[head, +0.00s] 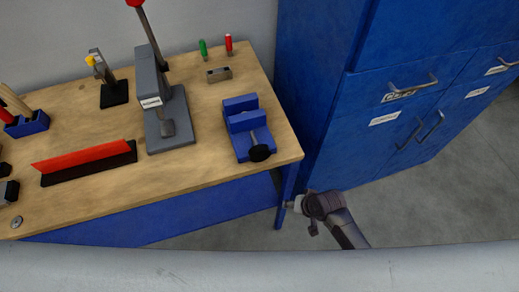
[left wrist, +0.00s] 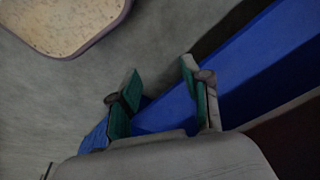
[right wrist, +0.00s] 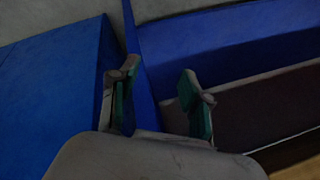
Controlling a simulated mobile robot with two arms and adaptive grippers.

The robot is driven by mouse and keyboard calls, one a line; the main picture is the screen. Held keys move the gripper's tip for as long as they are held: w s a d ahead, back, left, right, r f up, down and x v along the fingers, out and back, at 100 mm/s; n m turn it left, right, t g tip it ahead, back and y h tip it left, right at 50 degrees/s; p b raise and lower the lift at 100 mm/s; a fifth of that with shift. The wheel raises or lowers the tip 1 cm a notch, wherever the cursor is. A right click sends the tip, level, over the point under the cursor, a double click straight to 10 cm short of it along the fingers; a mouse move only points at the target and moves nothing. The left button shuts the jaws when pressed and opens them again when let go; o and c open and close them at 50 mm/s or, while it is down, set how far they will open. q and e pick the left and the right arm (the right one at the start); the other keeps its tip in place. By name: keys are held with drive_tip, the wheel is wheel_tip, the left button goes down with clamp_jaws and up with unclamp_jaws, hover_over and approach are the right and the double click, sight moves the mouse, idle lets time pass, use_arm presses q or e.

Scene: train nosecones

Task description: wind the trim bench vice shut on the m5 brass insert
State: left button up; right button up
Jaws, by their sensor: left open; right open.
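The blue bench vice (head: 241,118) stands near the right end of the wooden bench in the head view. Its dark round handle knob (head: 261,153) faces the bench's front edge. I cannot make out the brass insert; any gap between the jaws is too small to read. My right gripper (head: 289,205) is low beside the bench's front right leg, apart from the vice. In the right wrist view it is open and empty (right wrist: 159,75). My left gripper is outside the head view; in the left wrist view it is open and empty (left wrist: 158,75).
A grey press (head: 168,125) with a red-topped lever stands left of the vice. A red-edged black strip (head: 88,163) lies farther left. A small grey block (head: 219,74) and green and red-handled tools (head: 203,47) are behind. Blue cabinets (head: 400,110) stand right; floor is clear before them.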

drive_tip(key=w+a+r+g+y, duration=0.1)
drive_tip(key=a+r, duration=0.3)
drive_tip(key=r, duration=0.4)
drive_tip(key=w+a+r+m+y, duration=0.1)
drive_tip(key=a+r, duration=0.3)
drive_tip(key=r, duration=0.4)
drive_tip(key=w+a+r+m+g+y, duration=0.1)
drive_tip(key=a+r, duration=0.3)
drive_tip(key=r, duration=0.4)
drive_tip(key=shift+w+a+r+g+y, duration=0.1)
drive_tip(key=shift+w+a+g+y, duration=0.25)
drive_tip(key=shift+w, duration=0.15)
drive_tip(key=m+g+h, duration=0.2)
drive_tip(key=m+h, duration=0.1)
drive_tip(key=m, duration=0.8)
approach(261, 147)
drive_tip(key=p+x, duration=0.2)
drive_tip(key=x, duration=0.8)
drive_tip(key=shift+p, duration=0.4)
use_arm(q)
drive_tip(key=s+a+f+g, duration=0.1)
drive_tip(key=s+f, duration=0.5)
drive_tip(key=s, duration=0.7)
drive_tip(key=shift+s+a, duration=0.2)
drive_tip(key=shift+a, duration=0.25)
use_arm(e)
drive_tip(key=shift+x, duration=0.8)
use_arm(q)
drive_tip(key=shift+f, duration=0.15)
